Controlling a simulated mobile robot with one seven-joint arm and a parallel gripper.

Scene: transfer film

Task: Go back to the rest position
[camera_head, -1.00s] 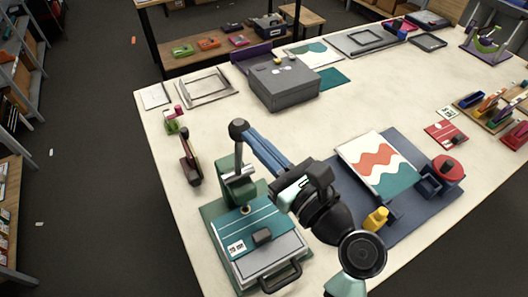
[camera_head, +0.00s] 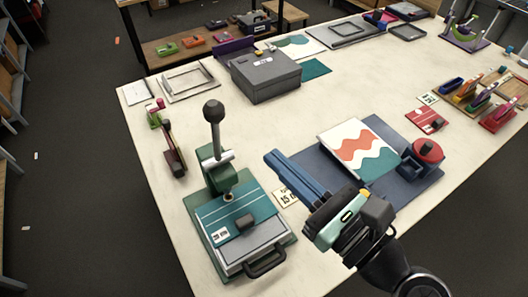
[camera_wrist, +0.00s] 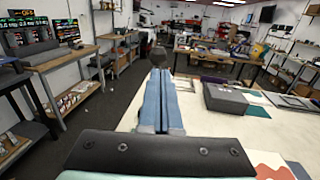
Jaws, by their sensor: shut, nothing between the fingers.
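My gripper (camera_head: 274,158) is shut and empty, its blue fingers pressed together. In the head view it hangs over the table, right of the green press (camera_head: 204,152) and apart from its lever. The press lever stands nearly upright with a dark ball knob (camera_head: 213,111) on top. A teal sheet (camera_head: 215,218) with a dark block on it lies on the press bed.
A blue board (camera_head: 425,182) with a wavy-patterned sheet (camera_head: 357,150) lies near my wrist. A red round-topped item (camera_head: 428,150) stands at its right. A grey box (camera_head: 266,78) stands farther back. The table middle is mostly bare.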

